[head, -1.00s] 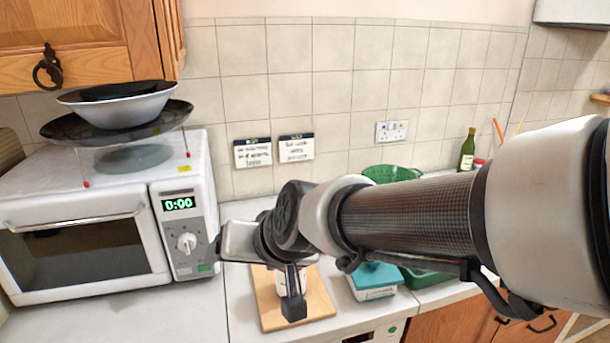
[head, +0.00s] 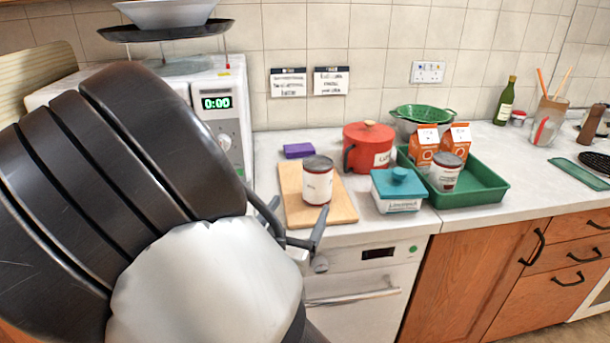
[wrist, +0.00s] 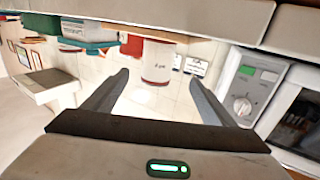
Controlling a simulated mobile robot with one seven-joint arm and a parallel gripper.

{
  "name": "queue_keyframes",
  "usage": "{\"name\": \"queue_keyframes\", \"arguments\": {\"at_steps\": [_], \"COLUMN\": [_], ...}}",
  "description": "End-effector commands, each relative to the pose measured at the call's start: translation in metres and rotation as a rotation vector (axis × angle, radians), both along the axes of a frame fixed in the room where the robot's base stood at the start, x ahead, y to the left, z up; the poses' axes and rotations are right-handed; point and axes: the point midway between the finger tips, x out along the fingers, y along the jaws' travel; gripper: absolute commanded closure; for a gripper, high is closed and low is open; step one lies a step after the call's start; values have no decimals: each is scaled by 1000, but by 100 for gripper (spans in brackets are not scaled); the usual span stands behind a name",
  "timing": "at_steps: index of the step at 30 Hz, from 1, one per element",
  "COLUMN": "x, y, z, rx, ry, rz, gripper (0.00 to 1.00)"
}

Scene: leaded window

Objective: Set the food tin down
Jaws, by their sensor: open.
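A food tin (head: 316,187), white with a dark lid and a red band near its top, stands upright on the wooden board (head: 292,212). My gripper (head: 298,207) is open and empty in front of the tin, on the near side of the board. In the wrist view, which looks upside down, the tin (wrist: 157,64) shows beyond and between the spread fingers (wrist: 158,78), apart from them. A second, similar tin (head: 445,174) stands in the green tray (head: 485,190).
A red pot (head: 369,147) stands behind the board, with a purple box (head: 299,151) at its left. A teal-lidded tub (head: 399,190) stands right of the board. Orange cartons (head: 424,146) share the tray. The microwave (head: 230,138) is at the left.

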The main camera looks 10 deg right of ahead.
Motion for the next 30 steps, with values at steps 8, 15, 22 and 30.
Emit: {"name": "queue_keyframes", "arguments": {"at_steps": [8,15,22,30], "x": [54,75,96,119], "y": [-29,-39,-55,-67], "z": [-2,-1,2,5], "rx": [0,1,2,1], "ry": [0,2,1,3], "rz": [-2,1,-1,2], "gripper": [22,22,22,22]}}
